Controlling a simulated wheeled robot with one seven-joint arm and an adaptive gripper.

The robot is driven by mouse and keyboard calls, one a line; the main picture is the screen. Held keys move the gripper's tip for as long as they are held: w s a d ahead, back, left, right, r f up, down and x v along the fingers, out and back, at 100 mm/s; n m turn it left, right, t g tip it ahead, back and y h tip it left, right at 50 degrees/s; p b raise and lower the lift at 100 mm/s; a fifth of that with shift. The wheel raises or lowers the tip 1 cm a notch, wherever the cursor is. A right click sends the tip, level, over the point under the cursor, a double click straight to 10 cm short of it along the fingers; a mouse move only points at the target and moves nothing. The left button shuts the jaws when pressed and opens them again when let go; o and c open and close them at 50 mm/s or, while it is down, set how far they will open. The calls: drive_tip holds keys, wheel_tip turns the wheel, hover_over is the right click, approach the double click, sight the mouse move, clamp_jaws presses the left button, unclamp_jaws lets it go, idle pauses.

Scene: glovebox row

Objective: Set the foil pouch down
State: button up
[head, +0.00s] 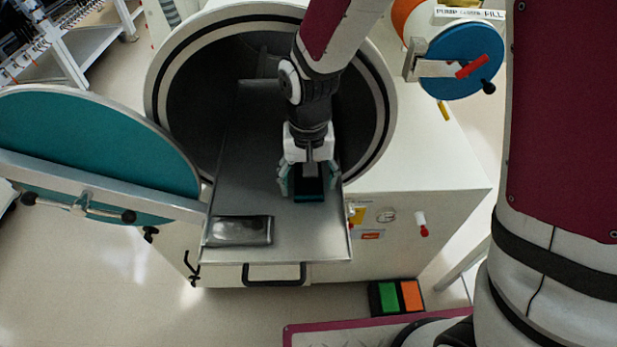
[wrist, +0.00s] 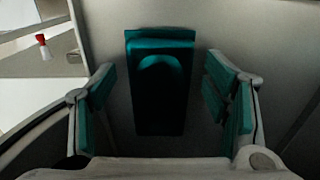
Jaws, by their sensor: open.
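A flat, shiny silver packet with a dark border, which looks like the foil pouch (head: 241,231), lies at the front left corner of the metal slide-out tray (head: 290,228). My gripper (head: 308,185) is over the right part of the tray, pointing down, with its fingers apart. Between and below the fingers is a dark teal block (head: 309,196). In the wrist view the teal block (wrist: 160,42) sits between the two open fingers, with a gap on each side. The pouch does not show in the wrist view.
The tray extends from a round dark chamber opening (head: 200,120). Its open teal door (head: 90,150) stands to the left. A black handle (head: 274,274) is on the tray's front edge. Bare tray lies between the packet and the block. A green and orange pedal (head: 397,297) sits on the floor.

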sight(308, 184)
drive_tip(key=shift+r, duration=0.1)
wheel_tip(308, 184, up, 12)
drive_tip(key=s+d+r+t, duration=0.2)
drive_tip(key=s+d+r, duration=0.3)
drive_tip(key=d, duration=0.3)
drive_tip(key=s+d+r+t, duration=0.3)
drive_tip(key=s+d+r, duration=0.3)
drive_tip(key=s+d, duration=0.2)
drive_tip(key=shift+r+t+b, duration=0.25)
drive_tip(key=shift+t+b, duration=0.05)
drive_tip(key=shift+b, duration=0.15)
idle(0.7)
